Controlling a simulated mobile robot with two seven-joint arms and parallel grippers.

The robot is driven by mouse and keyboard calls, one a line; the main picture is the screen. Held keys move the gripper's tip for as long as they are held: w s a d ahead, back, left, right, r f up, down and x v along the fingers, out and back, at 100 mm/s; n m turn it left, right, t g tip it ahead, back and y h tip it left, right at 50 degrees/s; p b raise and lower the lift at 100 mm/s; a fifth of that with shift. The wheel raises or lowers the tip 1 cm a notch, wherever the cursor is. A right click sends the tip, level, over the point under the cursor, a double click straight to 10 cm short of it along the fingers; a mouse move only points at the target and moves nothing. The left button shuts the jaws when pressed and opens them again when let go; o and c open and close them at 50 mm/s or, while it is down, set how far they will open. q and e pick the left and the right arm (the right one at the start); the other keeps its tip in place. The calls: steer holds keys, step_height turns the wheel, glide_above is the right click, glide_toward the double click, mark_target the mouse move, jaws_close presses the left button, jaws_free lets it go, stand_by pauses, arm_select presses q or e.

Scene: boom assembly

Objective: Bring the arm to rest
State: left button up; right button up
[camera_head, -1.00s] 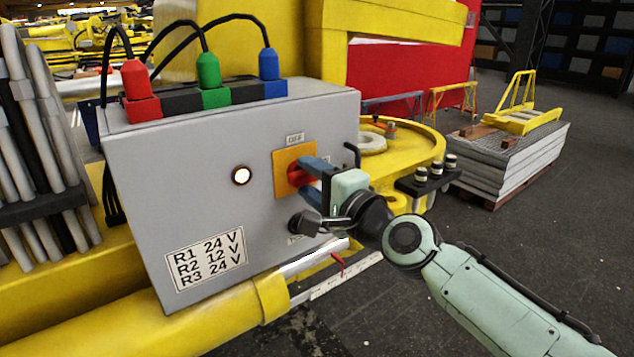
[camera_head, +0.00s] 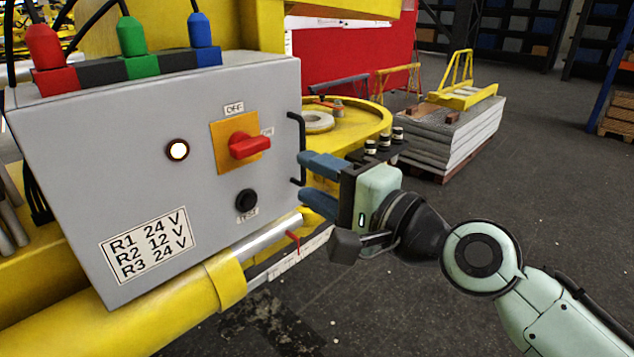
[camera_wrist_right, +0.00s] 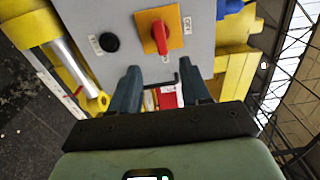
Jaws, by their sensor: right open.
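My right gripper (camera_head: 312,184) is open and empty, just right of the grey control box (camera_head: 90,180) in the head view. Its two blue fingers stand apart, level with the box's right edge and its black handle (camera_head: 298,130). The red rotary switch (camera_head: 248,146) on its yellow plate is clear of the fingers, its knob pointing sideways toward the right label. In the right wrist view the open fingers (camera_wrist_right: 160,88) point at the box, with the red switch (camera_wrist_right: 159,36) beyond them. My left gripper is not in view.
A black button (camera_head: 246,201) and a lit white lamp (camera_head: 178,150) are on the box front. A yellow tube (camera_head: 150,318) runs below the box. A stack of grey slabs (camera_head: 455,135) stands behind on the right. The dark floor at the right is open.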

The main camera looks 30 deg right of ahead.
steer(key=shift+w, duration=0.1)
steer(key=w+f+g+h, duration=0.1)
steer(key=w+f, duration=0.3)
steer(key=f, duration=0.4)
steer(key=w+f+n+g+h, duration=0.1)
steer(key=w+f+g, duration=0.15)
steer(key=f, duration=0.55)
steer(key=w+f+g, duration=0.1)
steer(key=w+f, duration=0.4)
steer(key=f, duration=0.2)
step_height(320, 180, down, 26)
steer(key=s+n+g+h, duration=0.1)
steer(key=s+n+g, duration=0.15)
steer(key=g, duration=0.25)
steer(key=s+a+f+n+g, duration=0.1)
steer(key=s+f+n+g, duration=0.1)
steer(key=s+f, duration=0.65)
steer(key=s+a+f+n+g, duration=0.1)
steer(key=s+f+n+g, duration=0.15)
steer(key=s+f, duration=0.65)
steer(key=s+a+f+n+g, duration=0.2)
steer(key=s+a+f+g, duration=0.1)
steer(key=s+f, duration=0.8)
steer(key=shift+s+a+g+y, duration=0.35)
steer(key=shift+s+a, duration=0.25)
steer(key=shift+s, duration=0.5)
